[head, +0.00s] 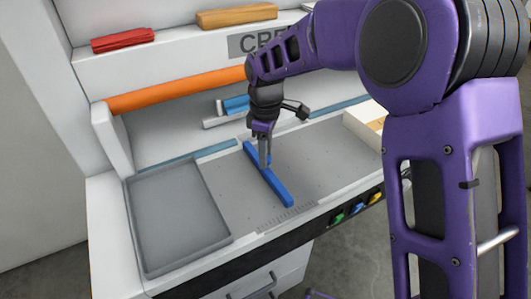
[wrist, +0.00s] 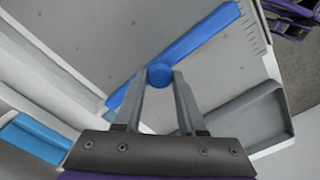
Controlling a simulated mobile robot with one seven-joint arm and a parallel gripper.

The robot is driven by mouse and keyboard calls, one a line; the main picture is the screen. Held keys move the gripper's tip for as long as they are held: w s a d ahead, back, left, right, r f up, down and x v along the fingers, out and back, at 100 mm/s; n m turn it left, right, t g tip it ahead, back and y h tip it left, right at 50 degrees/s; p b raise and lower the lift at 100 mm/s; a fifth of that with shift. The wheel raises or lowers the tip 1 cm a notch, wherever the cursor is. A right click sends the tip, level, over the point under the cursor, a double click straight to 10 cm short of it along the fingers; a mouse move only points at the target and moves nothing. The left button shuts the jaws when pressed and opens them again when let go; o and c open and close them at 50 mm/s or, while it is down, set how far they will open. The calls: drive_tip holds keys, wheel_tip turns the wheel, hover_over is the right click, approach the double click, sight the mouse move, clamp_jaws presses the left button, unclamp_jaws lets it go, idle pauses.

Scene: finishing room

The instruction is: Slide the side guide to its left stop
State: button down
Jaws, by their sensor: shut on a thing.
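The side guide is a long blue bar (head: 278,189) lying on the grey work surface in the head view. It runs from the back toward the front edge, slightly slanted. In the wrist view the blue bar (wrist: 200,34) crosses diagonally, with a round blue knob (wrist: 159,75) on it. My gripper (head: 264,162) points down at the bar's rear half. In the wrist view its fingers (wrist: 160,80) are on both sides of the knob and closed on it. No separate stop can be made out clearly.
A grey tray (head: 151,256) lies left of the bar, with bare surface between. A printed scale (head: 287,216) is near the front edge. A white box (head: 358,126) stands to the right. An orange roll (head: 175,90) and a small blue block (head: 236,104) are at the back.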

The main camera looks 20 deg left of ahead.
idle(0.7)
drive_tip(key=s+a, duration=0.4)
drive_tip(key=s, duration=0.1)
drive_tip(key=s+a, duration=0.2)
drive_tip(key=s, duration=0.1)
drive_tip(key=shift+s+a+p, duration=0.2)
drive_tip(key=shift+a+p, duration=0.15)
drive_tip(key=shift+a, duration=0.05)
drive_tip(key=c, duration=0.5)
unclamp_jaws()
drive_tip(key=shift+s, duration=0.1)
drive_tip(key=shift+r, duration=0.25)
wheel_tip(320, 180, up, 17)
drive_tip(key=p, duration=0.1)
drive_tip(key=shift+p, duration=0.4)
